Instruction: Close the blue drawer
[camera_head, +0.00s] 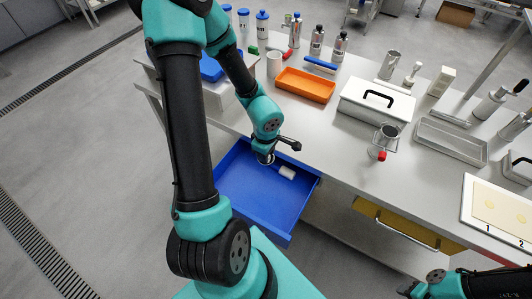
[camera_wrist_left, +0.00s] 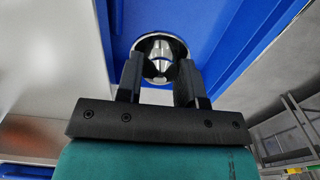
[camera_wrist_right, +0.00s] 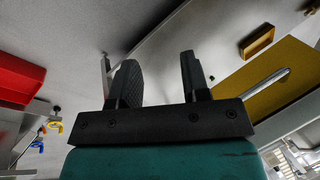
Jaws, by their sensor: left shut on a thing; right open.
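The blue drawer (camera_head: 250,203) stands pulled out from the white bench, left of centre in the head view. Its blue floor and wall also fill the top of the left wrist view (camera_wrist_left: 228,30). My left gripper (camera_head: 266,157) is over the inside of the drawer, near its back-left part. In the left wrist view its fingers (camera_wrist_left: 160,75) are shut on a shiny round metal tool (camera_wrist_left: 161,50). A white-handled tool (camera_head: 287,172) lies in the drawer to the right of this gripper. My right gripper (camera_wrist_right: 155,80) is open and empty, low at the bottom right of the head view.
A yellow drawer (camera_head: 400,228) with a metal handle is to the right of the blue one. The bench holds an orange tray (camera_head: 305,85), a white box with a black handle (camera_head: 376,104), a metal tray (camera_head: 450,141) and several bottles. The floor in front is clear.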

